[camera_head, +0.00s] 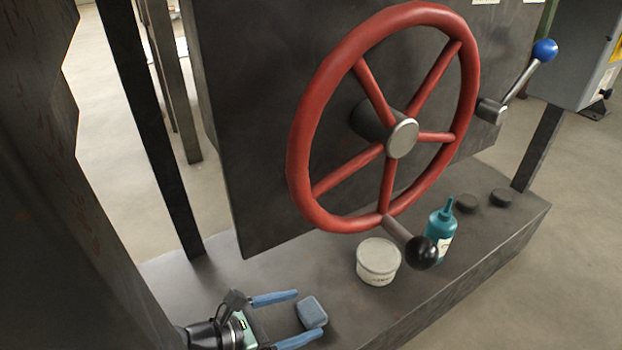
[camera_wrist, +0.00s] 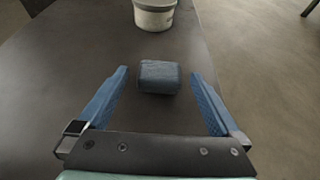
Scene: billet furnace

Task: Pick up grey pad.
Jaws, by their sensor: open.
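The grey pad (camera_head: 311,312) is a small blue-grey block with rounded edges, lying on the dark ledge (camera_head: 225,270). In the wrist view the pad (camera_wrist: 159,77) sits just ahead of my gripper, centred between the lines of the two fingers, near the level of the fingertips. My gripper (camera_head: 297,315) has blue fingers and is open and empty, low over the ledge at the lower left. In the wrist view my gripper (camera_wrist: 160,78) shows a gap on both sides of the pad.
A white lidded tub (camera_head: 378,262) stands beyond the pad, with a teal bottle (camera_head: 440,228) and dark round pucks (camera_head: 467,203) farther right. A red handwheel (camera_head: 300,150) with a black-knobbed handle (camera_head: 420,253) overhangs the ledge. The ledge's front edge lies right of the pad.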

